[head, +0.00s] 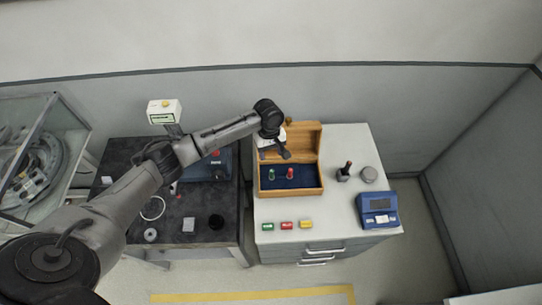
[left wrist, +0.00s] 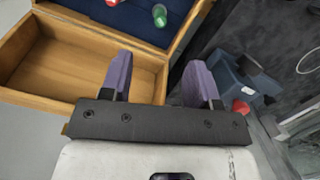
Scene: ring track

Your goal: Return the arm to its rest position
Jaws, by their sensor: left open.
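My left arm (head: 225,133) reaches in from the left, over the dark table, and bends down at the wooden box. My left gripper (head: 273,155) is at the box's upper left part, and it shows from above in the left wrist view (left wrist: 160,78). In the left wrist view the box (left wrist: 45,70) lies left of and partly behind the left finger. My right gripper is not in view.
The box stands on a white drawer cabinet (head: 345,220) with green, red and yellow tags, a dark-handled tool (head: 345,171) and a blue device (head: 378,209). The dark table (head: 180,222) holds a wire ring (head: 152,208) and small parts. A glass case (head: 45,150) stands far left.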

